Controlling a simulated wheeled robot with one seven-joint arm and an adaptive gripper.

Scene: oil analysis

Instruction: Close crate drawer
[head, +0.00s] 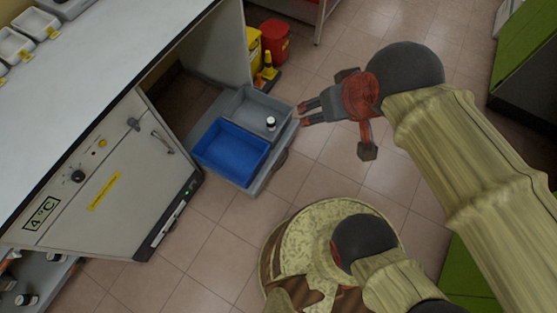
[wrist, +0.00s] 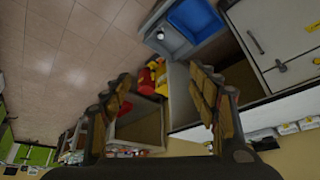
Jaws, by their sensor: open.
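The crate drawer (head: 272,170) is a grey pull-out tray standing out from under the white bench, low near the floor. It holds a blue crate (head: 232,150) and a grey crate (head: 250,108). A small dark bottle with a white top (head: 270,123) stands in the grey crate. My gripper (head: 301,115) is open and empty, with its fingers pointing left. In the head view it appears beside the drawer's right corner; I cannot tell whether it touches. In the wrist view, the blue crate (wrist: 190,18) and grey crate (wrist: 166,42) show at the top, beyond my fingers (wrist: 160,80).
A grey cabinet marked 4°C (head: 90,185) stands left of the drawer under the white benchtop (head: 95,60). Red (head: 275,40) and yellow (head: 254,50) bins stand behind the drawer. The tiled floor (head: 305,175) in front is clear. Green cabinets (head: 530,45) stand at right.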

